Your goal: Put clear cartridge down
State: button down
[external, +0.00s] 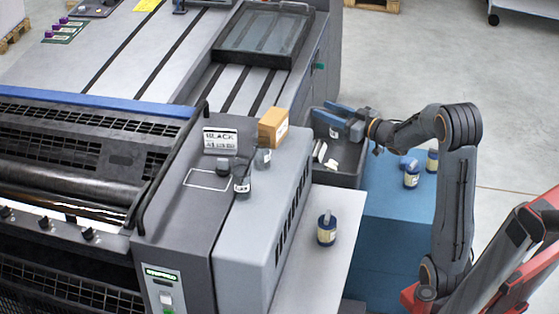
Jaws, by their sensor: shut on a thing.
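My gripper (334,120) has blue-grey jaws and is over the dark open bin (348,182) beside the press. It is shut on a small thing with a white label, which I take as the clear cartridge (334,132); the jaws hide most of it. I cannot tell whether it touches the bin's contents. Pale, narrow pieces (320,150) lie in the bin.
A blue bottle (326,232) stands on the white shelf (310,265). More bottles (411,175) stand on the blue cabinet (395,215).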

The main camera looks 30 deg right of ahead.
notch_tip(320, 180, down, 22)
jog(key=shift+f+b, duration=0.25)
jog(key=shift+b, duration=0.35)
jog(key=shift+f, duration=0.1)
jog(key=c, duration=1.2)
grip_release()
jog(key=shift+o, duration=0.4)
jog(key=shift+s, duration=0.15)
jog(key=v, duration=1.1)
jog(key=shift+s+d, duration=0.25)
jog(key=shift+s, duration=0.05)
